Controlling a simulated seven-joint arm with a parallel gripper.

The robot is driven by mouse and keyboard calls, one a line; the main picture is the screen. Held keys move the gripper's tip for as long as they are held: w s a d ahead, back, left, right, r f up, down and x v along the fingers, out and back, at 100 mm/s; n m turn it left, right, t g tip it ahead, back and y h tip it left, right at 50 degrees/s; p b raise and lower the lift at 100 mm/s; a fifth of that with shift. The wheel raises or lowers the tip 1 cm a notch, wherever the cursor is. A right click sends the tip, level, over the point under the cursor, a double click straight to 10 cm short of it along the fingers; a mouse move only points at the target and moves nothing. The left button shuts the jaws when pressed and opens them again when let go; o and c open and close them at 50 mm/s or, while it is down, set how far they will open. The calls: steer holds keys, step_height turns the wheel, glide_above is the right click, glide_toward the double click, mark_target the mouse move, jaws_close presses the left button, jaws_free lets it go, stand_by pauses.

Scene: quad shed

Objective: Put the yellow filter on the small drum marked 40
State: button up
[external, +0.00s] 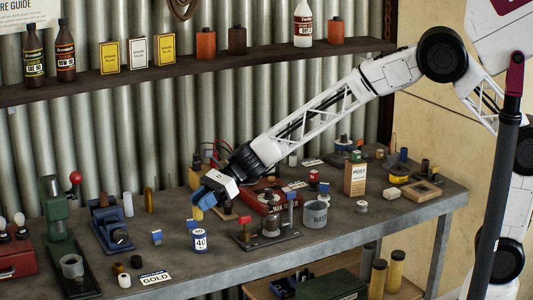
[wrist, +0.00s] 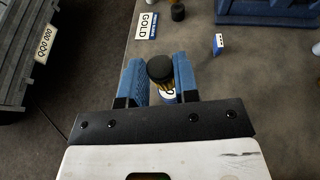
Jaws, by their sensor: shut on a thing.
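The small drum marked 40 (external: 199,240), white with blue bands, stands upright on the bench below my gripper (external: 199,206). In the wrist view my gripper (wrist: 160,80) has its blue fingers shut on the yellow filter (wrist: 162,84), a short cylinder with a dark round end. The drum's white label and blue edge (wrist: 168,97) show just past the filter, partly hidden by it and the fingers. In the external view the fingers hide most of the filter, and the gripper is above the drum with a gap.
A GOLD card (external: 155,278) lies at the bench's front edge, with small dark cylinders beside it. A small blue-and-white box (external: 157,237) stands left of the drum. A metal stand (external: 268,238) and a grey WASTE can (external: 315,215) are to its right.

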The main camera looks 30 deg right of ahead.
steer(key=shift+f, duration=0.1)
stand_by(0.3)
steer(key=shift+f, duration=1.65)
steer(key=shift+f, duration=0.15)
steer(key=o, duration=0.9)
steer(key=shift+r, duration=0.2)
steer(key=v, duration=1.2)
